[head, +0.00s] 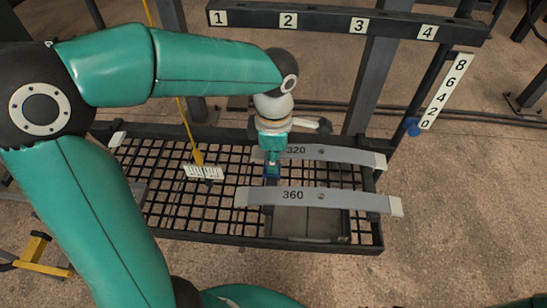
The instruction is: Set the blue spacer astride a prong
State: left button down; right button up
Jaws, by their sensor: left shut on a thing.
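My left gripper (272,160) hangs pointing down over the mesh tray, between the two numbered grey bars. It is shut on a small dark blue piece (272,172), which looks like the blue spacer; it is small and partly covered by the fingers. The piece shows between the bar marked 320 (345,154) and the bar marked 360 (350,200). Whether it touches either bar I cannot tell. I cannot make out a prong clearly at this size. My right gripper is not in view.
The black mesh tray (222,238) holds the bars and a dark flat box (308,238). A yellow rod with a white label (203,172) stands left of the gripper. Behind is a crossbar (322,20) numbered 1 to 4. A scale (446,90) and blue knob (413,126) are right.

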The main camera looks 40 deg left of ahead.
pick_arm(q)
jog(key=c, duration=1.1)
grip_release()
jog(key=shift+o, duration=0.2)
notch_tip(320, 180, up, 12)
